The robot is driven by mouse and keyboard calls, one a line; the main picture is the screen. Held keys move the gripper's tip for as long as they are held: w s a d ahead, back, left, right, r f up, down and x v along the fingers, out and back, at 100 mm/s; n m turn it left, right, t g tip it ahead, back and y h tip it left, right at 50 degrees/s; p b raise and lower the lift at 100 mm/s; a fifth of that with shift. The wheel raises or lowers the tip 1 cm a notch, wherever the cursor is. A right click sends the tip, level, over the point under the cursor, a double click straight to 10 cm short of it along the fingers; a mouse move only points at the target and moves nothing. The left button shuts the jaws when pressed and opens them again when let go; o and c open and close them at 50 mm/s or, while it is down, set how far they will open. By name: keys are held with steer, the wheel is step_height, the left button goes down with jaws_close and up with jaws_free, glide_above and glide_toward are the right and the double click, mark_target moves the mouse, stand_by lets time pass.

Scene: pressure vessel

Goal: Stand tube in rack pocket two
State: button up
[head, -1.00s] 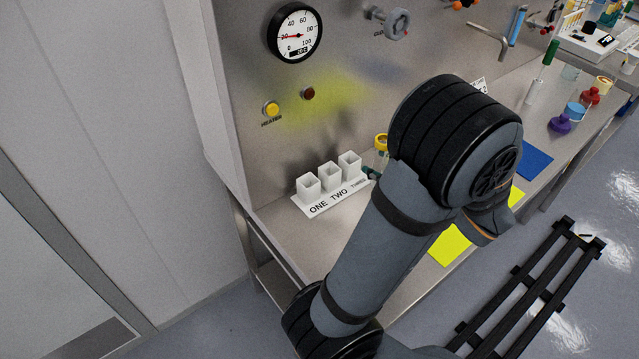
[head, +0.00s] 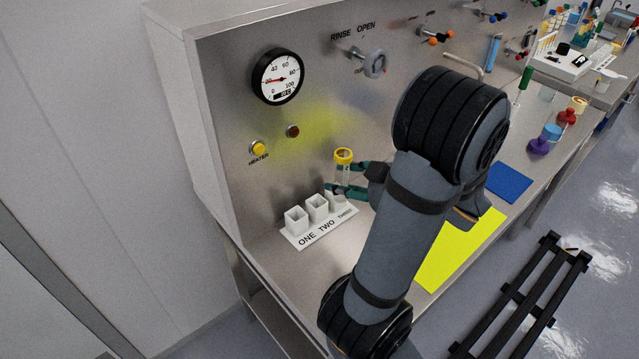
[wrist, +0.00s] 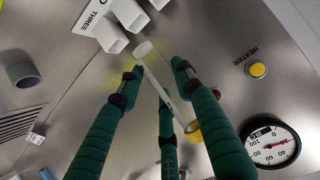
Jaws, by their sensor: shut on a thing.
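A clear tube with a yellow cap (head: 343,157) is held upright by my gripper (head: 347,178), whose green fingers are shut on it. In the head view, the tube is just above and behind pocket three of the white rack (head: 322,232). Pocket three is partly hidden by a finger. Pocket two (head: 317,207) is the middle pocket and looks empty. In the wrist view, the tube (wrist: 163,88) runs between the fingers, with its pale bottom end near the rack's pocket three (wrist: 110,37). Pocket two (wrist: 130,15) is beyond it.
The back panel stands close behind the rack, with a gauge (head: 278,76), a yellow heater button (head: 258,148), a red button (head: 293,131) and a valve handle (head: 373,63). Yellow (head: 462,250) and blue (head: 509,182) mats lie to the right. The rack sits near the bench's left end.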

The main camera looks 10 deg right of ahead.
steer(key=x, duration=0.2)
steer(key=r+x, duration=0.1)
steer(key=x, duration=0.2)
steer(key=w+x, duration=0.1)
steer(key=x, duration=0.2)
steer(key=shift+w+a+r, duration=0.1)
steer(key=shift+a+r, duration=0.15)
steer(key=shift+a, duration=0.05)
step_height(320, 180, down, 4)
steer(key=shift+f, duration=0.2)
steer(key=shift+w+f, duration=0.15)
steer(key=shift+f, duration=0.05)
steer(key=shift+f+b, duration=0.4)
steer(key=shift+f, duration=0.15)
